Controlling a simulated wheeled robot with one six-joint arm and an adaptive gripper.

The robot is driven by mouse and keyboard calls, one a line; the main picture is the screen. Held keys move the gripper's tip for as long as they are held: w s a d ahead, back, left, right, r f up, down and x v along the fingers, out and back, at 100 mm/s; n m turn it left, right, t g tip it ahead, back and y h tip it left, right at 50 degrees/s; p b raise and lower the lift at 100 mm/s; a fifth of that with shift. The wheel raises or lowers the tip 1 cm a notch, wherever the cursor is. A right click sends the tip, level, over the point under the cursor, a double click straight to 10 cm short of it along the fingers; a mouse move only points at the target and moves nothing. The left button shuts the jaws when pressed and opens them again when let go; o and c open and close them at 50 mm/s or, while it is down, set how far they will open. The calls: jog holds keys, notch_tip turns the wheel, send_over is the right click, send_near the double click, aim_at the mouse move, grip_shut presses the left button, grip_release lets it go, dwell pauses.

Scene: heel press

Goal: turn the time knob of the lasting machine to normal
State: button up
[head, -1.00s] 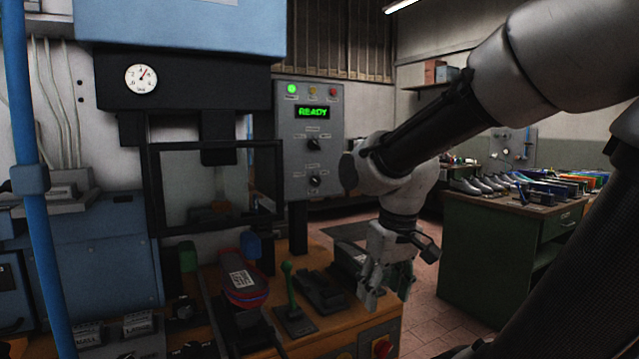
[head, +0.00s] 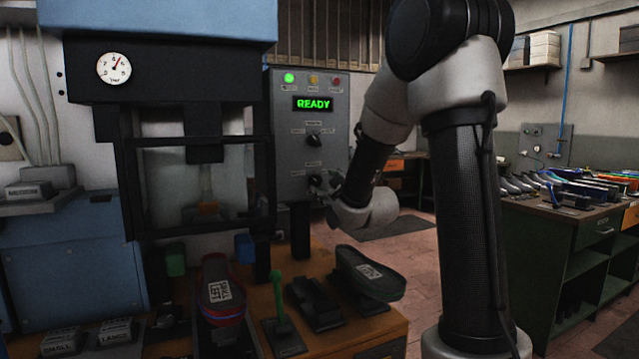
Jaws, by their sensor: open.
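The lasting machine's grey control panel (head: 280,130) stands left of my arm, with a green-lit READY display (head: 313,104). It has two dark knobs, an upper knob (head: 313,139) and a lower knob (head: 315,180). Their labels are too small to read, so I cannot tell which is the time knob or its setting. My gripper (head: 324,186) is open at the lower knob, in front of the panel. Its fingers partly cover that knob, and I cannot tell whether they touch it.
The press frame (head: 128,190) with a dial gauge (head: 114,68) stands left of the panel. Below, the wooden bench (head: 262,300) holds a red-edged sole (head: 217,290), a green lever (head: 279,300) and a dark green sole (head: 368,272). A shoe table (head: 560,215) stands right.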

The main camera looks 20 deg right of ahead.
aim_at(317, 181)
jog(key=w, duration=0.6)
jog(key=shift+w, duration=0.3)
jog(key=shift+c, duration=0.5)
jog(key=c, duration=0.9)
